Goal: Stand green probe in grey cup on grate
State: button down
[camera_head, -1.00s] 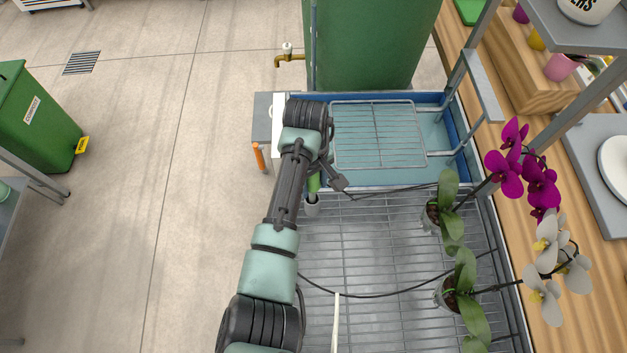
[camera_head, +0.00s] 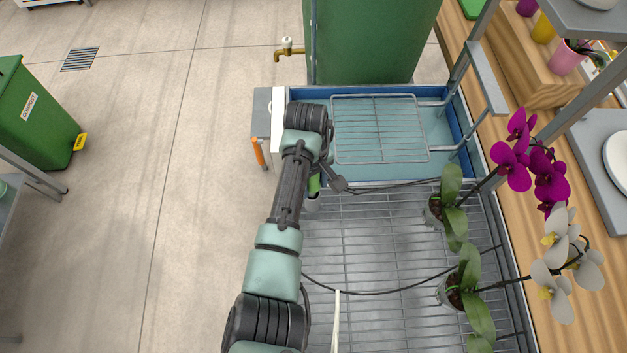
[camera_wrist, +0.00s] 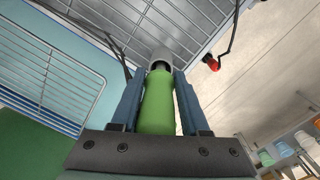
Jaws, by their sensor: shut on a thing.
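My gripper (camera_wrist: 158,105) is shut on the green probe (camera_wrist: 158,110), whose thick body sits between the two blue fingers. The far end of the probe meets the grey cup (camera_wrist: 160,58) in the wrist view; I cannot tell how deep it reaches inside. In the head view a little of the green probe (camera_head: 314,184) shows beside my arm, just above the grey cup (camera_head: 312,204). The cup stands on the grate (camera_head: 375,240) near its back left corner. My arm hides most of the gripper in the head view.
Two potted orchids (camera_head: 452,291) stand on the right of the grate. A black cable (camera_head: 390,292) crosses the grate, and a pale strip (camera_head: 336,320) lies at the front. A blue tray (camera_head: 445,100) with a wire rack (camera_head: 380,130) is behind. The grate's middle is mostly clear.

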jog(key=shift+f, duration=0.3)
grip_release()
dwell(0.4)
jog(key=shift+r+p, duration=3.95)
jog(key=shift+r, duration=0.15)
jog(key=shift+s+f, duration=0.1)
